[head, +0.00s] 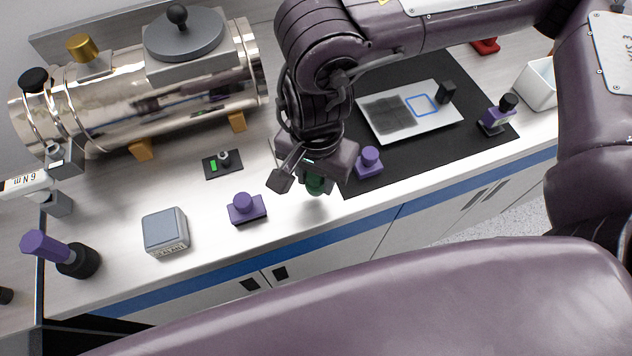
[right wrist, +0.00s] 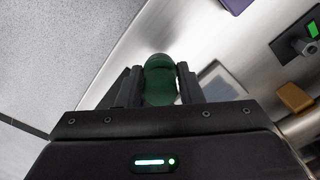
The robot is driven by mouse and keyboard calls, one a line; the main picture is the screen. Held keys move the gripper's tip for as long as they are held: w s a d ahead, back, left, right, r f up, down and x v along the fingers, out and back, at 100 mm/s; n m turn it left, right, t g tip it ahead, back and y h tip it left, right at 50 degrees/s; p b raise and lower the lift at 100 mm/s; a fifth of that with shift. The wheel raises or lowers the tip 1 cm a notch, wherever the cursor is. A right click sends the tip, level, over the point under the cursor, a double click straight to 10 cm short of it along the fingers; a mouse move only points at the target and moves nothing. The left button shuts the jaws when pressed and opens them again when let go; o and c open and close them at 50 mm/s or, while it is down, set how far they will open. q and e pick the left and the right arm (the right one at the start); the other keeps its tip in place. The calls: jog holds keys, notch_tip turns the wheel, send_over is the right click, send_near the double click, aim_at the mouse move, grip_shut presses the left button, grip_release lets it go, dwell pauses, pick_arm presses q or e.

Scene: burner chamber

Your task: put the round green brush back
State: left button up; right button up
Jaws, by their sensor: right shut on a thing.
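The round green brush (head: 316,184) is between the fingers of my right gripper (head: 312,180), which is shut on it. In the head view the gripper hides most of the brush, and only its dark green lower part shows, over the pale counter near the front edge. In the right wrist view the brush (right wrist: 160,80) shows as a rounded dark green body between the two black fingers of my right gripper (right wrist: 160,88). I cannot tell whether the brush touches the counter. My left gripper is not in view.
Purple-handled blocks stand left (head: 247,208) and right (head: 369,162) of the gripper. A grey box (head: 166,231) and a black plate with a green mark (head: 222,164) lie further left. A metal cylinder (head: 150,95) stands behind. A white plate (head: 408,112) lies on a black mat (head: 350,183).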

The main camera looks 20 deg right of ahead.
aim_at(316, 187)
jog(key=shift+f, duration=1.55)
jog(key=shift+f+b, duration=0.15)
jog(key=shift+b, duration=0.15)
jog(key=o, duration=0.9)
jog(key=shift+r+p, duration=0.35)
jog(key=shift+p, duration=0.05)
notch_tip(316, 187, up, 12)
jog(key=shift+f, duration=0.15)
